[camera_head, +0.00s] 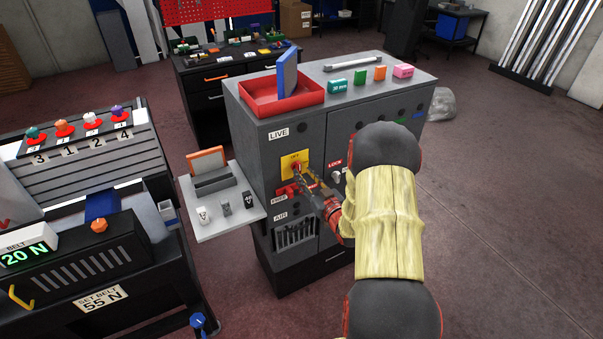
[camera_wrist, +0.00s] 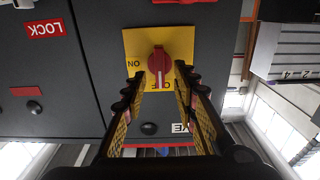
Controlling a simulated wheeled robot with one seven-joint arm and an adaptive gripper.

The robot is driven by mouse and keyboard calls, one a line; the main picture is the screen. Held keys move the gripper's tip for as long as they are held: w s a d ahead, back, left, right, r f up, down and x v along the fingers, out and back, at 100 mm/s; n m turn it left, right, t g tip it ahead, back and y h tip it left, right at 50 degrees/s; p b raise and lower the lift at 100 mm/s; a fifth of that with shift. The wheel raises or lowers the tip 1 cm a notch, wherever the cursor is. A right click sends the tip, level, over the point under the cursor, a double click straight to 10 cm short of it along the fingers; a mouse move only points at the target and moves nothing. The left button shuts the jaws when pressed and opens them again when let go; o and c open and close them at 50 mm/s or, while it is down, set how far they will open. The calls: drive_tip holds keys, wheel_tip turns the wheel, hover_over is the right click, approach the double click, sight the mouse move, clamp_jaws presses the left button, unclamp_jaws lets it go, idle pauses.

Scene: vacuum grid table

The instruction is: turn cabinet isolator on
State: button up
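The cabinet isolator is a red rotary knob (camera_wrist: 158,62) on a yellow plate (camera_wrist: 134,45) on the grey cabinet's front. The wrist view is upside down. There the knob's white line points down to a partly hidden label that looks like OFF, and ON stands to its left. In the head view the plate (camera_head: 289,158) reads OFF at its top, and my gripper covers part of it. My gripper (camera_wrist: 157,78) is open, one finger on each side of the knob, with gaps visible. Whether the fingertips reach past the knob's face is unclear.
The cabinet top (camera_head: 345,105) bears a red tray (camera_head: 262,108) and several small coloured blocks. A white side shelf (camera_head: 238,222) with small parts juts out left of the panel. Another red handle (camera_head: 286,190) sits just below the isolator. A belt machine (camera_head: 90,160) stands at left.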

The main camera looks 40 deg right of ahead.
sight(298, 168)
drive_tip(key=shift+x, duration=1.35)
drive_tip(key=shift+c, duration=0.9)
clamp_jaws()
